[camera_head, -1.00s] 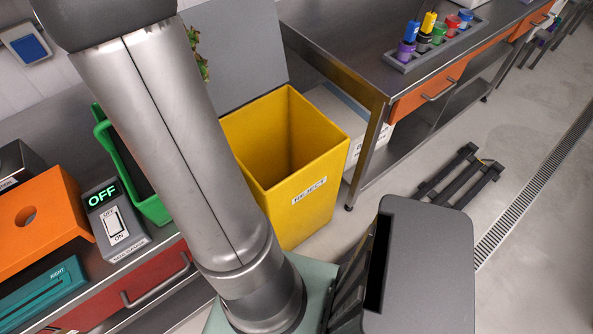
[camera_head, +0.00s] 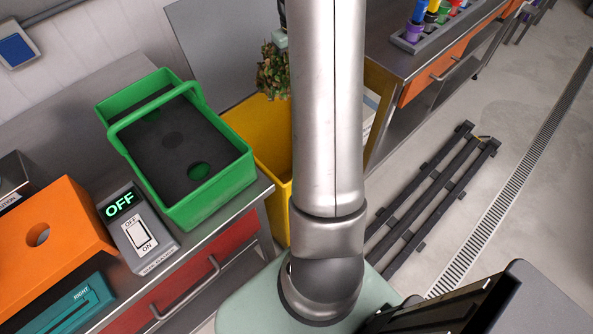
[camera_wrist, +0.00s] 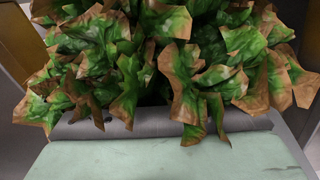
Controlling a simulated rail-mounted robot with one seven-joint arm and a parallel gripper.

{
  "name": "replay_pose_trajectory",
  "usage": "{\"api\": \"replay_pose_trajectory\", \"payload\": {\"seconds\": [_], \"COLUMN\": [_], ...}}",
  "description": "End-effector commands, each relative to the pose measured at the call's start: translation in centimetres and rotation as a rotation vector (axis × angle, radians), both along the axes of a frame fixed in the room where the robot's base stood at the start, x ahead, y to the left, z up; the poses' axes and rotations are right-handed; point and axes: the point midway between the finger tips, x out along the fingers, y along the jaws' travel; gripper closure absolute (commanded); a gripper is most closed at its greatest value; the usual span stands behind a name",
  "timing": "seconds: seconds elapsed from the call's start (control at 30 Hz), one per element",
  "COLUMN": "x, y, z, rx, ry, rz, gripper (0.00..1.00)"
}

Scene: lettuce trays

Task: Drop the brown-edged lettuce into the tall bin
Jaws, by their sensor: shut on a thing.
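The brown-edged lettuce (camera_head: 272,72) hangs from my gripper (camera_head: 280,38) in the head view, with green leaves and brown tips. It appears above the back left part of the tall yellow bin (camera_head: 262,130); its exact height over the rim is hard to judge.
A green crate (camera_head: 215,188) with a dark inside stands on the bench left of the bin. An OFF switch box (camera_head: 137,228), an orange block (camera_head: 50,245) and a teal box (camera_head: 75,303) sit nearby. A steel table (camera_head: 385,60) stands right of the bin.

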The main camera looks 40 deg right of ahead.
Motion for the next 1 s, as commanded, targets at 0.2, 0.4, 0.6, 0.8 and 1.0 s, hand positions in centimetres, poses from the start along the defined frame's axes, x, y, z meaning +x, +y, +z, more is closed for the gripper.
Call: {"api": "replay_pose_trajectory", "payload": {"seconds": [0.2,0.4,0.6,0.8,1.0], "x": [1.8,2.0,2.0,2.0,2.0], "y": [1.3,1.4,1.4,1.4,1.4], "z": [-4.8,-6.1,-8.3,-10.5,-11.1], "rx": [0.013,0.013,0.014,0.014,0.014], "ry": [-0.011,-0.015,-0.013,-0.014,-0.014], "rz": [0.14,0.157,0.155,0.154,0.153], "gripper": [0.68,0.68,0.68,0.68,0.68]}}
